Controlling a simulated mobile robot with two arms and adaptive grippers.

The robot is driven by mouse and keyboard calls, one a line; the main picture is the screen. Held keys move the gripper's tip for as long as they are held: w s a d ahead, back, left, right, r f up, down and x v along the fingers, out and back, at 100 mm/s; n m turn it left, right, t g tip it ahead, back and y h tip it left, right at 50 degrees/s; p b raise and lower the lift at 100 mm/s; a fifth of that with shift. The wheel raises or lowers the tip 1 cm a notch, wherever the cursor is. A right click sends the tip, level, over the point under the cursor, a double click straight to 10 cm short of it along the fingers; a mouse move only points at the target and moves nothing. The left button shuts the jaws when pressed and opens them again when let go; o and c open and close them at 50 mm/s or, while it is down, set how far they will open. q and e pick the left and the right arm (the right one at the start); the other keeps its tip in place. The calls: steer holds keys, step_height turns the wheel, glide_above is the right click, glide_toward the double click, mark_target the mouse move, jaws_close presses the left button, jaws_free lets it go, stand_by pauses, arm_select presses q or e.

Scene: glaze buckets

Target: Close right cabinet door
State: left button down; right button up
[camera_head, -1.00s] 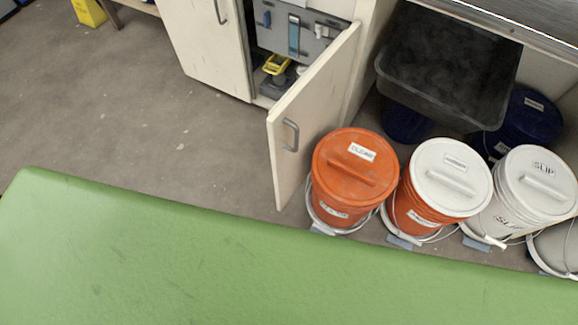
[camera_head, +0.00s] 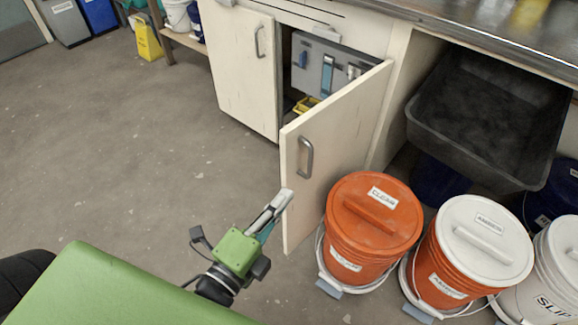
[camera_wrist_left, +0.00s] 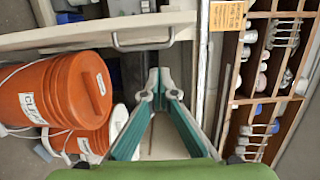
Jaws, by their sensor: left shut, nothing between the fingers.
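The right cabinet door (camera_head: 335,135) is cream with a grey bar handle (camera_head: 306,157). It stands wide open, sticking out from the cabinet front. My left gripper (camera_head: 284,196) is shut and empty, with its tips close to the door's lower free edge in the head view; I cannot tell whether they touch. In the left wrist view the closed fingertips (camera_wrist_left: 158,76) point toward the door (camera_wrist_left: 90,34), just below its handle (camera_wrist_left: 143,46). My right gripper is not in view.
The left cabinet door (camera_head: 243,70) is shut. A grey toolbox-like panel (camera_head: 318,72) shows inside the opening. An orange bucket (camera_head: 372,225) stands close to the right of the open door, with more buckets (camera_head: 483,245) beside it. The floor (camera_head: 150,140) to the left is clear.

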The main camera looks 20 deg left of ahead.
mark_target(288, 164)
arm_select(q)
steer(key=shift+w+a+b, duration=0.1)
steer(key=shift+w+a, duration=0.25)
steer(key=shift+w, duration=1.2)
steer(key=shift+w+a+b, duration=0.15)
steer(key=shift+w+a, duration=0.25)
steer(key=shift+w, duration=1.2)
steer(key=shift+w+a+b, duration=0.1)
steer(key=shift+w+a, duration=0.25)
steer(key=shift+w, duration=1.2)
